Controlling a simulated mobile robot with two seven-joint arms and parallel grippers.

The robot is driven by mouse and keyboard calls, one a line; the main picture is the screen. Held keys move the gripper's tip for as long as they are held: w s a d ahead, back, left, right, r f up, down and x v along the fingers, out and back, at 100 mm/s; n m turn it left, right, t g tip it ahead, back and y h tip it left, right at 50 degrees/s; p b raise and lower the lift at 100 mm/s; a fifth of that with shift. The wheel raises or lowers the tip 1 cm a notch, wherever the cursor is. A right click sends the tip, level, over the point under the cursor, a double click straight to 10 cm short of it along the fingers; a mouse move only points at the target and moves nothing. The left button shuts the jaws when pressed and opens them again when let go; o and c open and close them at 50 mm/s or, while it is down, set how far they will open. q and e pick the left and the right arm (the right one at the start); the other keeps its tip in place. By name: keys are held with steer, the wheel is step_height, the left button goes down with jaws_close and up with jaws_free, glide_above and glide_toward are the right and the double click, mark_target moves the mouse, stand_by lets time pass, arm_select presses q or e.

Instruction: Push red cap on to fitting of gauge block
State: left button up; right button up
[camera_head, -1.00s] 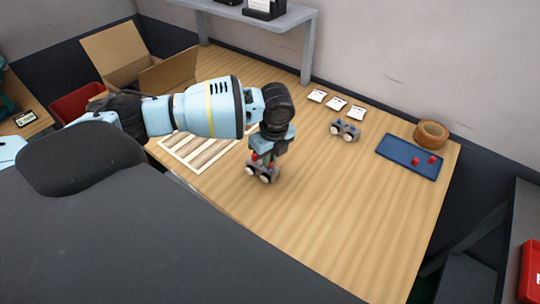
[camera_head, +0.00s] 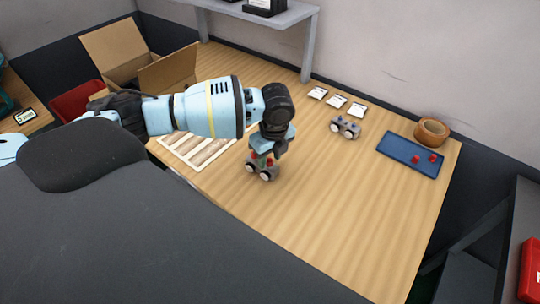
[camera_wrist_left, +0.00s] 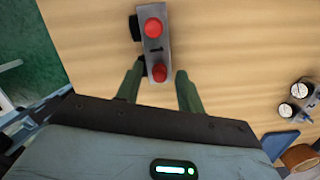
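A grey gauge block (camera_head: 262,173) with white round gauges stands on the table below my left gripper (camera_head: 262,157). Two red caps sit on top of it. The left wrist view shows the block (camera_wrist_left: 155,48) from above, with one red cap (camera_wrist_left: 153,27) at its far end and another red cap (camera_wrist_left: 160,72) at its near end. My left gripper (camera_wrist_left: 158,88) is open there, its fingers on either side of the near cap with gaps. Whether either cap is fully seated is not clear. My right gripper is not in view.
A second gauge block (camera_head: 345,127) stands to the right. A blue tray (camera_head: 398,154) holds two red caps, beside a round wooden bowl (camera_head: 431,131). Three white packets (camera_head: 337,101) lie at the back. A slatted white rack (camera_head: 200,150) and cardboard box (camera_head: 165,75) are left.

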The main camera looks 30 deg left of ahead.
arm_select(q)
steer(key=r, duration=0.6)
steer(key=shift+s+d+r, duration=0.1)
steer(key=shift+d, duration=0.25)
steer(key=shift+s+d+r, duration=0.1)
steer(key=shift+r, duration=0.7)
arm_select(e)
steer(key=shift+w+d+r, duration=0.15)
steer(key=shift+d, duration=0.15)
